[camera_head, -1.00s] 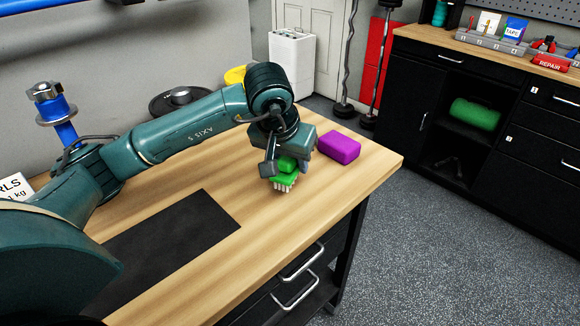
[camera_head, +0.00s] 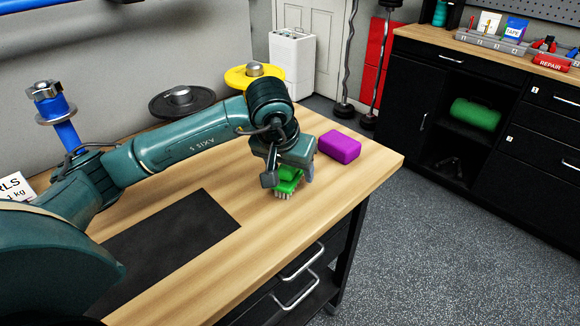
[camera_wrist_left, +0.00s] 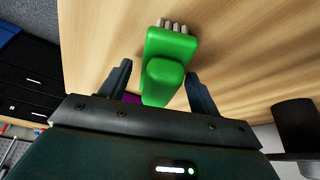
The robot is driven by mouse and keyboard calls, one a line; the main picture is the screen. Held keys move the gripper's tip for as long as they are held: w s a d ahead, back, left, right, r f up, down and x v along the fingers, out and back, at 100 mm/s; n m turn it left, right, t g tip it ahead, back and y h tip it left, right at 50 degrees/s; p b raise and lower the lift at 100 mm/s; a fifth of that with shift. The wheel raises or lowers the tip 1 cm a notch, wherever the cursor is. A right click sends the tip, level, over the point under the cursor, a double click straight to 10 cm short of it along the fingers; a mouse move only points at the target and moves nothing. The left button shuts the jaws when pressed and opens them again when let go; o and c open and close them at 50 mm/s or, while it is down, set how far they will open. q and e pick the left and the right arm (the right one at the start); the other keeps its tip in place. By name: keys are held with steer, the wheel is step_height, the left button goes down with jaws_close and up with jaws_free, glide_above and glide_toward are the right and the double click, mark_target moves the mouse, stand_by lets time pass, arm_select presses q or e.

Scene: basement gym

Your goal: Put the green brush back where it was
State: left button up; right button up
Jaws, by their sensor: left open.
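The green brush (camera_head: 288,180) is on the wooden bench top, with its pale bristles facing down and toward the front. My left gripper (camera_head: 287,178) is open around it, its fingers on either side of the brush's grip. In the left wrist view the green brush (camera_wrist_left: 168,60) lies between the two spread fingers of my left gripper (camera_wrist_left: 160,88), with gaps visible on both sides. My right gripper is in neither view.
A purple block (camera_head: 340,146) lies on the bench right of the gripper. A black mat (camera_head: 165,245) lies front left. Black (camera_head: 183,100) and yellow (camera_head: 255,76) weight plates are behind the arm. Bare wood lies in front of the brush.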

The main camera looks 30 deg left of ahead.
arm_select(q)
steer(key=shift+r, duration=0.25)
steer(key=v, duration=1.1)
steer(key=shift+s+r+p, duration=0.15)
steer(key=shift+r+p, duration=0.15)
steer(key=shift+r, duration=0.1)
